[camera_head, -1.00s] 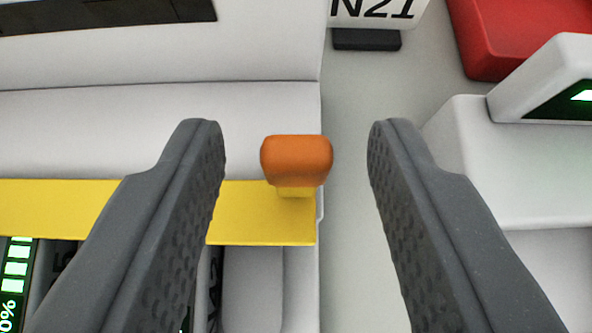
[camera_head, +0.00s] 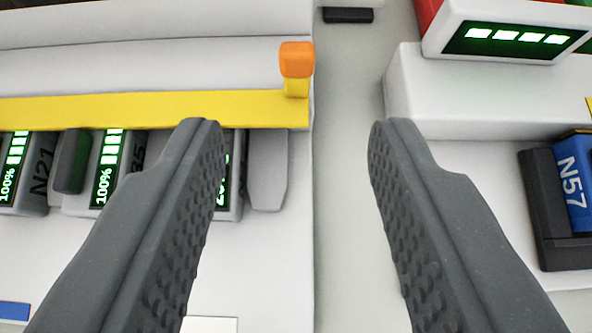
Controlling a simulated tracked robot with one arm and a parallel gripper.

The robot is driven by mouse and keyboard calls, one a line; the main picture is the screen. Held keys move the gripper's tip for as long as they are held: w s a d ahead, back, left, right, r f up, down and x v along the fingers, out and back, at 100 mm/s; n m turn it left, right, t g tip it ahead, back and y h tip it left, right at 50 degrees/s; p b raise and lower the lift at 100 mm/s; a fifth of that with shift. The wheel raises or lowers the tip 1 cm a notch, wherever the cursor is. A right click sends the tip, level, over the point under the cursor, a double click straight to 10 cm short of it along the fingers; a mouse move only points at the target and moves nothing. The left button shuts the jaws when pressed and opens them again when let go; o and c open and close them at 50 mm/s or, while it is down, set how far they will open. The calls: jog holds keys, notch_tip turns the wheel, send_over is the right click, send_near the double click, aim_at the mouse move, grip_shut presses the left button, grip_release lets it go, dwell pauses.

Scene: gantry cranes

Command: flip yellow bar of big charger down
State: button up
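The yellow bar (camera_head: 150,109) runs across the white big charger (camera_head: 150,68) in the left half of the view, above several battery slots. An orange knob (camera_head: 297,59) stands on the bar's right end. My gripper (camera_head: 287,125) is open and empty. Its fingertips are lower in the picture than the knob, and the knob is not between them. The left finger covers part of the batteries below the bar.
Batteries with green displays (camera_head: 108,170) sit under the bar, one reading 100%. At right is a white charger (camera_head: 480,95) with a lit display (camera_head: 512,40) and a blue battery marked N57 (camera_head: 573,185). A grey floor gap lies between the chargers.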

jog(key=shift+v, duration=2.3)
jog(key=s+r+t, duration=0.1)
jog(key=s+r, duration=0.2)
jog(key=r, duration=1)
jog(key=s+r+t, duration=0.1)
jog(key=s+r, duration=0.2)
jog(key=r, duration=1)
jog(key=s+r+t, duration=0.2)
jog(key=s+r, duration=0.1)
jog(key=r, duration=1)
jog(key=shift+d+r, duration=0.15)
jog(key=shift+r, duration=0.05)
